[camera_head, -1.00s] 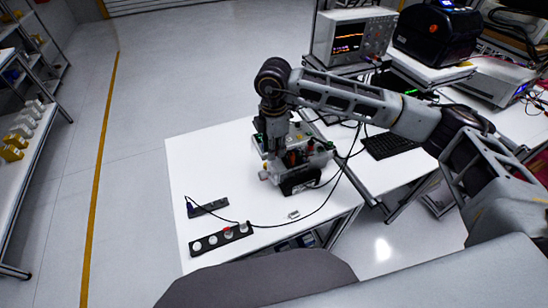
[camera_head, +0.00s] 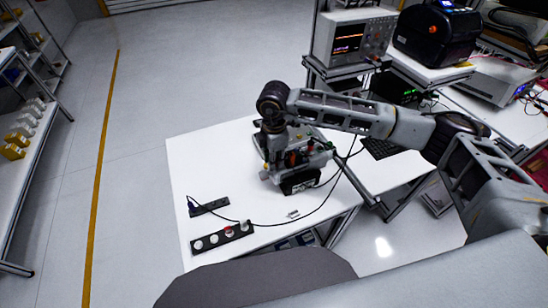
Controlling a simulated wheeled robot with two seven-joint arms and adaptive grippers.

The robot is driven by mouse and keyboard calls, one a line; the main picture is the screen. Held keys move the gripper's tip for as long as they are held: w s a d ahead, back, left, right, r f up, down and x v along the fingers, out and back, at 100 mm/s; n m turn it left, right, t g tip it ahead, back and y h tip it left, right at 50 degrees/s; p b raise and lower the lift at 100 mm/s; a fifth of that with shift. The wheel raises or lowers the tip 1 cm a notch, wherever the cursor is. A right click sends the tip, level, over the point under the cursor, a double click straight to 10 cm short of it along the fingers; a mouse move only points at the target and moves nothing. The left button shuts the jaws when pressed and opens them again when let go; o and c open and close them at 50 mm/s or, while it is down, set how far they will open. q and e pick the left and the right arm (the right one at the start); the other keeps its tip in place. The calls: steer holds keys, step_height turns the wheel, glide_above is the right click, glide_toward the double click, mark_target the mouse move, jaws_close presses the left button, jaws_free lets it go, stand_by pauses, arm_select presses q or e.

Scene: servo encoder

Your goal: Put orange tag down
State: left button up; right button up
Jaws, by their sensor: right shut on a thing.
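My right gripper (camera_head: 275,148) points down over the grey device (camera_head: 304,167) on the white table, at its left part. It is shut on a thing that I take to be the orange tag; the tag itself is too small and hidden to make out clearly. A small orange patch shows beside the fingers, but I cannot tell whether it is the tag or part of the device. My left gripper is not in view.
On the white table (camera_head: 190,160) lie a black strip with several round discs (camera_head: 222,238), one of them red, a dark power strip (camera_head: 209,206) and a small pale piece (camera_head: 293,214). A black cable loops across the front. The table's left part is clear.

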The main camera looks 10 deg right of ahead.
steer(key=shift+f, duration=0.2)
steer(key=o, duration=0.7)
steer(key=shift+o, duration=0.2)
steer(key=shift+r, duration=0.15)
step_height(320, 180, up, 12)
steer(key=b, duration=0.2)
steer(key=shift+b, duration=0.35)
steer(key=shift+s, duration=0.2)
stand_by(0.6)
